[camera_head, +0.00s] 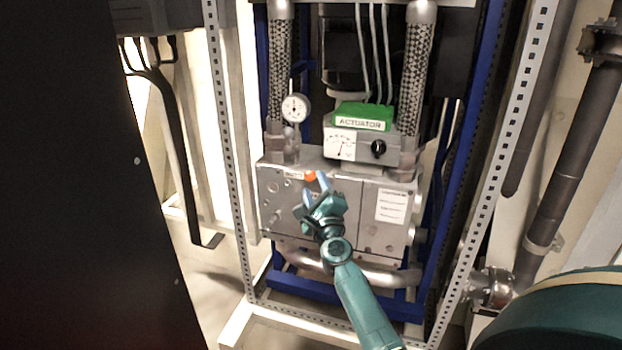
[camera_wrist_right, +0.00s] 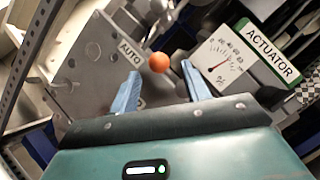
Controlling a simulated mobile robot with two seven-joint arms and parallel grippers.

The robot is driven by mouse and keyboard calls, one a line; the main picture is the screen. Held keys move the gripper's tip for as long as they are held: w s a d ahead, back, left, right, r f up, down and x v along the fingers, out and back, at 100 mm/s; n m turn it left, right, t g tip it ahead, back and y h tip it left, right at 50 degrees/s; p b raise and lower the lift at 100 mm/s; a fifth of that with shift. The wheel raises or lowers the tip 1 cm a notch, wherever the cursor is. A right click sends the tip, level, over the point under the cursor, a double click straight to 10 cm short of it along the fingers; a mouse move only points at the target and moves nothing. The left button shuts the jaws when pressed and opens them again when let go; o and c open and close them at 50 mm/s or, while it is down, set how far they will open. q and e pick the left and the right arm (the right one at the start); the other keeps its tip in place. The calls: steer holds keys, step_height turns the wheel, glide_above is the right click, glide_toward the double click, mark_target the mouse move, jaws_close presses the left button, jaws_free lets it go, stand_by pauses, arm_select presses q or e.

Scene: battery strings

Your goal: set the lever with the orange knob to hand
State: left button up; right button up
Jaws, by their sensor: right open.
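The orange knob (camera_head: 310,176) of the lever sits on the upper front of the grey metal block (camera_head: 270,205). In the right wrist view the knob (camera_wrist_right: 159,62) shows just past and between the two blue fingertips. My right gripper (camera_head: 317,186) is open in front of the knob, and it also shows in the right wrist view (camera_wrist_right: 161,75). The fingers do not appear closed on the knob. An AUTO label (camera_wrist_right: 130,52) is beside the knob. The lever's shaft is mostly hidden, and no hand label can be read. My left gripper is not in view.
Perforated frame posts (camera_head: 226,130) stand on both sides. A dark panel (camera_head: 80,200) fills the left.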

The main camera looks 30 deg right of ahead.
mark_target(312, 180)
steer(key=shift+b+x, duration=0.5)
steer(key=shift+x, duration=1.9)
steer(key=shift+a, duration=0.1)
steer(key=c, duration=0.9)
